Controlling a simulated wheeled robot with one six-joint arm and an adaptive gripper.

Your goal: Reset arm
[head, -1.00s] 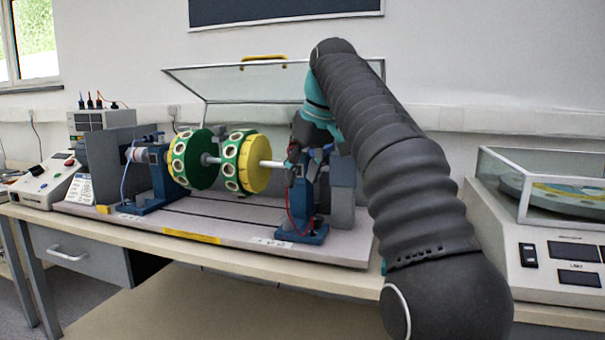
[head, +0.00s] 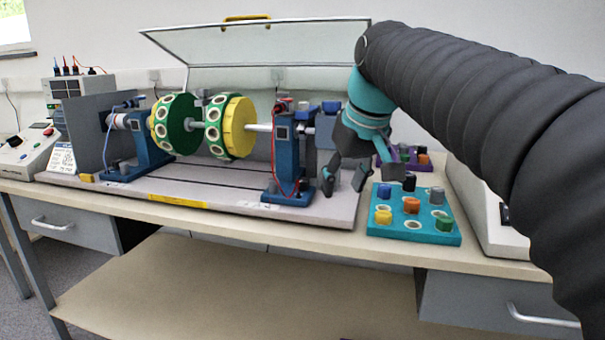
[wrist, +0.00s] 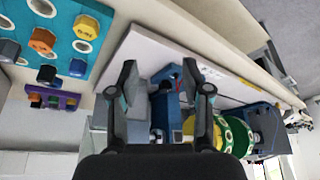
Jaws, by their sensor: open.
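My gripper (head: 345,178) is open and empty. In the head view it points down in front of the right end of the vibration rig's base (head: 345,212), left of a teal tray. In the wrist view my gripper (wrist: 160,80) shows two spread fingers with the rig behind them. My dark, ribbed arm comes in from the right of the head view. The rig carries a shaft with green and yellow discs (head: 232,127) between blue supports (head: 285,165). Its clear lid (head: 270,55) is raised.
The teal tray (head: 385,228) holds several coloured weights and has some empty holes. A purple tray (head: 380,160) with more weights stands behind it, partly hidden by my gripper. A control box (head: 30,150) is at the far left. A white machine (head: 490,220) stands at the right.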

